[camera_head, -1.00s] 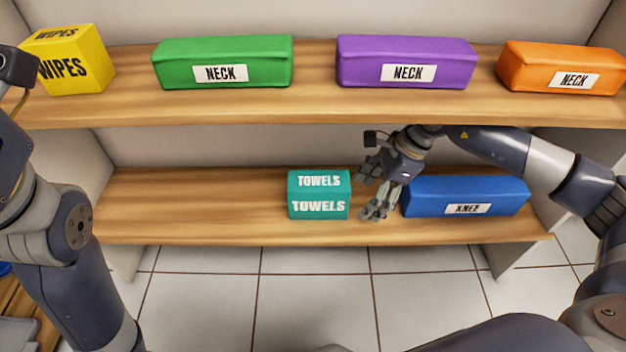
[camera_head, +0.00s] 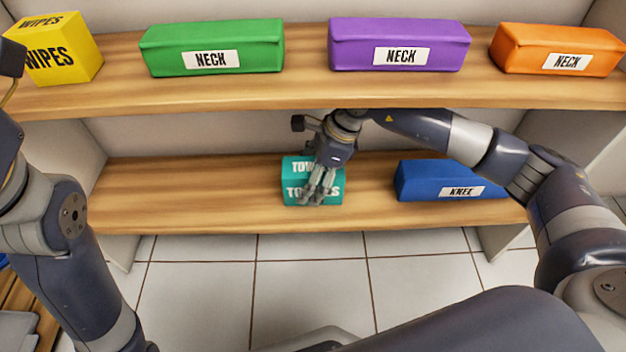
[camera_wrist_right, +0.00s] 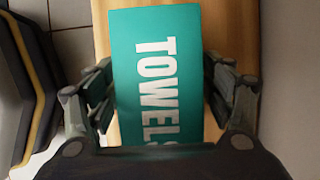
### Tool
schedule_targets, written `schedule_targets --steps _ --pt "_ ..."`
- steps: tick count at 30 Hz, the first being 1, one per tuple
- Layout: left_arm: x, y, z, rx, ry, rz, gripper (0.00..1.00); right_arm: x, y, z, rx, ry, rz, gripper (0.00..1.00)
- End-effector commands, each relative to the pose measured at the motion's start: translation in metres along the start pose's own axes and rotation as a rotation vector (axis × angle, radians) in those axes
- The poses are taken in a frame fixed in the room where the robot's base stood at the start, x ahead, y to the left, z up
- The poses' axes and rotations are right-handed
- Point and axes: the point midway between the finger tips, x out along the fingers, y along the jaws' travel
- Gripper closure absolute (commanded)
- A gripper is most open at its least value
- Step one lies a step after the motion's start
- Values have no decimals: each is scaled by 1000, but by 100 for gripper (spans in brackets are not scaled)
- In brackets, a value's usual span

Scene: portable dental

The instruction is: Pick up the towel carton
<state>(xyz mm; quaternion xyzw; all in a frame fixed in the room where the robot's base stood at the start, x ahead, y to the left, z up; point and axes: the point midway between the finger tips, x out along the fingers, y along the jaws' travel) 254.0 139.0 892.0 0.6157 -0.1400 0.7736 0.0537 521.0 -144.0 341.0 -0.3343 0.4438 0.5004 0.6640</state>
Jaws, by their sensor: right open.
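The teal towel carton (camera_head: 298,190), with white TOWELS lettering, stands on the lower shelf left of the blue KNEE box. My right gripper (camera_head: 318,198) is over the carton in the head view and hides part of its lettering. In the right wrist view the carton (camera_wrist_right: 160,70) lies between the two open fingers of my right gripper (camera_wrist_right: 160,105), one on each side. A strip of shelf shows at the right of the carton there. Whether the fingers touch the carton cannot be told. My left arm shows at the left edge, but its gripper is out of view.
The lower shelf (camera_head: 180,195) is bare left of the carton. A blue KNEE box (camera_head: 440,180) stands to the right. The upper shelf (camera_head: 250,95) above holds yellow, green, purple and orange boxes, close over my right arm.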

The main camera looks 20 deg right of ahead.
Motion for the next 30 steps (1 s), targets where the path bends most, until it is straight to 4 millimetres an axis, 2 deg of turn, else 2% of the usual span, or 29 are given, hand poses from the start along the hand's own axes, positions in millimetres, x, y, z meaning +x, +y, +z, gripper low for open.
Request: schedule_targets --steps 1,5,30 --pt "-1 0 0 0 -2 0 72 3 0 7 -1 -2 0 25" --pt "5 2 -10 5 36 11 72 13 0 3 1 0 0 25" --pt "5 3 -9 4 32 12 72 18 0 1 1 1 0 25"
